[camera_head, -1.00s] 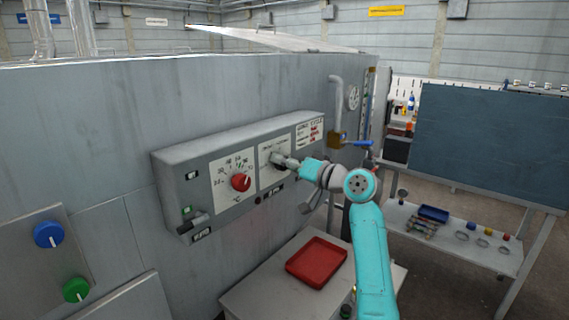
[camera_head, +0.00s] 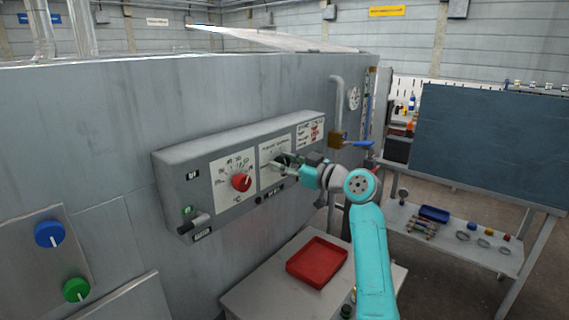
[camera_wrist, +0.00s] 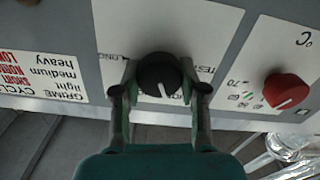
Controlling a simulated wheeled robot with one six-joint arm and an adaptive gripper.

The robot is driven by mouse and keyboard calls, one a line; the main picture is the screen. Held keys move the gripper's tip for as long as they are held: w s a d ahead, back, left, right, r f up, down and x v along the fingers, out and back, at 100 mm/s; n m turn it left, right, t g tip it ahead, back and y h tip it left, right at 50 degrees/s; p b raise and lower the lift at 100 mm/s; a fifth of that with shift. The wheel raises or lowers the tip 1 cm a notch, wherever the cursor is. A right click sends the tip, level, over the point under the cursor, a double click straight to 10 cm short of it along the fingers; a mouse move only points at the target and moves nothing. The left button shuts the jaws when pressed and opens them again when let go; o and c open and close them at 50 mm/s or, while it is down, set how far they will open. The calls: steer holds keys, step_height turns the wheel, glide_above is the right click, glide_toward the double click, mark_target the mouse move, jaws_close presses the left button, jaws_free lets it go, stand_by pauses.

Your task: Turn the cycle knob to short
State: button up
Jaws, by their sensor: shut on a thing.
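The black cycle knob (camera_wrist: 158,76) sits on a white label plate of the control panel (camera_head: 205,160). In the wrist view the panel text is upside down; the knob's white pointer line points down the picture, slightly right. A word like "LONG" shows left of the knob and part of another word at right; other lettering is hidden by my fingers. My gripper (camera_head: 284,163) is shut on the knob, one finger on each side, as the wrist view (camera_wrist: 159,82) also shows. In the head view the knob is mostly hidden by the fingers.
A red temperature knob (camera_head: 241,182) is beside the cycle knob. A grime cycle card (camera_head: 310,133) is on the panel's other side. A lever (camera_head: 190,222) sticks out at the panel's lower left. A red tray (camera_head: 317,262) lies on a table below.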

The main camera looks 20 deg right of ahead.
steer(key=shift+n, duration=0.6)
steer(key=o, duration=1.2)
steer(key=shift+c, duration=0.2)
steer(key=shift+s+d, duration=0.1)
steer(key=v, duration=1.1)
steer(key=shift+s+d, duration=0.2)
steer(key=shift+s, duration=0.15)
